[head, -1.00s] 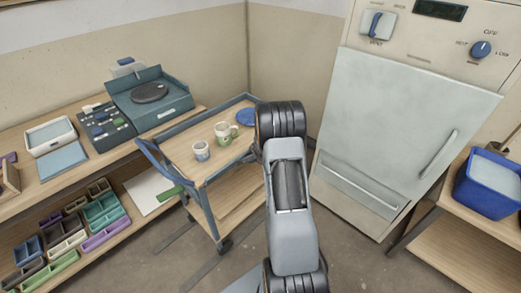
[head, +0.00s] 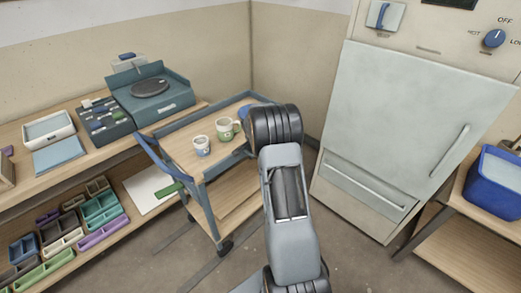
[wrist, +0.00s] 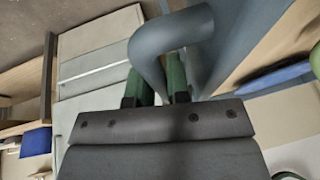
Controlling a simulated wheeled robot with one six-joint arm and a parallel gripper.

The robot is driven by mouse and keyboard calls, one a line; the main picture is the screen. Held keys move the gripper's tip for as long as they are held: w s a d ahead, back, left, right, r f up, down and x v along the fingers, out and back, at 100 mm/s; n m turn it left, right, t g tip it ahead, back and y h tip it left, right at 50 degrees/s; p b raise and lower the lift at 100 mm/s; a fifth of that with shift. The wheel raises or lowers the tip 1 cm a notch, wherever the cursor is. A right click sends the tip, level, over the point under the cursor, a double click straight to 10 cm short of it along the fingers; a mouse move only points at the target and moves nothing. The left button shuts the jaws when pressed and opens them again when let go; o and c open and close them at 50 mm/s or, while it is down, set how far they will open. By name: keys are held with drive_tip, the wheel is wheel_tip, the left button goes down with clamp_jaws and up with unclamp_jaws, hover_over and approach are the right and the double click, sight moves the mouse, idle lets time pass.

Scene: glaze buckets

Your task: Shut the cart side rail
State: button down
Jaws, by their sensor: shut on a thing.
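The cart (head: 185,161) stands left of centre in the head view, a wooden-topped cart with a blue-grey frame. A curved blue-grey tube (wrist: 150,42), which looks like the cart side rail, shows in the wrist view. My gripper (wrist: 158,88) has green fingers, one on each side of this tube, and is shut on it. In the head view my own arm hides the gripper and the held part of the rail, so I cannot tell the rail's angle.
A small cup (head: 201,146), a green-and-white mug (head: 227,129) and a blue plate (head: 245,110), partly hidden by my arm, are on the cart top. A large pale cabinet (head: 415,110) stands right, a blue bucket (head: 495,183) beside it. A shelf with trays (head: 100,207) is left.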

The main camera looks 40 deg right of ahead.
drive_tip(key=c, duration=1.4)
unclamp_jaws()
drive_tip(key=v, duration=1.3)
drive_tip(key=shift+a+r, duration=0.15)
drive_tip(key=shift+r, duration=0.2)
